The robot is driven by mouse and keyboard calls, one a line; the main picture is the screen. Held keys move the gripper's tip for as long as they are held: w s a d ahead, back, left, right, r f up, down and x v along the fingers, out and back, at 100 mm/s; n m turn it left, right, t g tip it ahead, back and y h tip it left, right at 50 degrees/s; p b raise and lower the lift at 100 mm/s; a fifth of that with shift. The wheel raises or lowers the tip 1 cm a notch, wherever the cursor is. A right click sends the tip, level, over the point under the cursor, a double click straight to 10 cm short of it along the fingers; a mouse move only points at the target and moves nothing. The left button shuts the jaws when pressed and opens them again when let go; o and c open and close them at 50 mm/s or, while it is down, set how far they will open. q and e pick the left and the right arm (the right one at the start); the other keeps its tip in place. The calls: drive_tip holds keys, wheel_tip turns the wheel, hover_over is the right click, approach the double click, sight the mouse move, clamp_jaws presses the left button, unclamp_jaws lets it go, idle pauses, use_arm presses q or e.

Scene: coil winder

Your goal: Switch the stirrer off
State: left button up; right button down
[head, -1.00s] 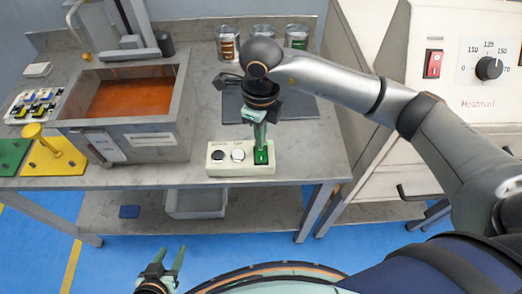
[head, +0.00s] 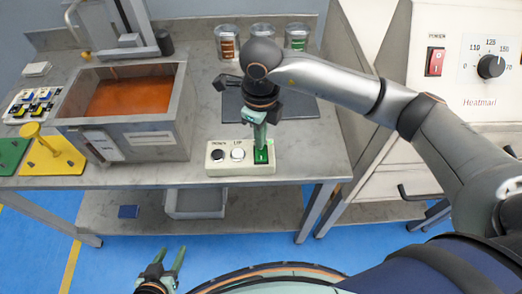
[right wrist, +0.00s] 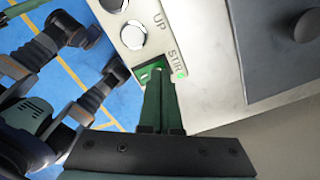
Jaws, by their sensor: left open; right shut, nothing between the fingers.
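The stirrer switch (head: 261,155) is a green rocker at the right end of a cream control box (head: 228,168) on the bench's front edge. In the right wrist view the green switch (right wrist: 148,72) shows beside the label STIR, with a small green light (right wrist: 181,73) lit next to it. My right gripper (head: 259,146) is shut and empty, pointing down with its fingertips at the switch. The fingers cover part of it, so I cannot tell which side is pressed. My left gripper (head: 174,262) is open and empty, low in front of the bench.
Two round buttons (head: 237,154) sit left of the switch on the box. A tank of orange liquid (head: 130,97) stands to the left. A dark plate (head: 290,106) lies behind the box. A cabinet with a red power switch (head: 435,61) stands at the right.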

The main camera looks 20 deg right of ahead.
drive_tip(key=shift+f+b, duration=0.45)
drive_tip(key=shift+f, duration=0.15)
drive_tip(key=shift+r+p, duration=2.25)
drive_tip(key=shift+r, duration=1.35)
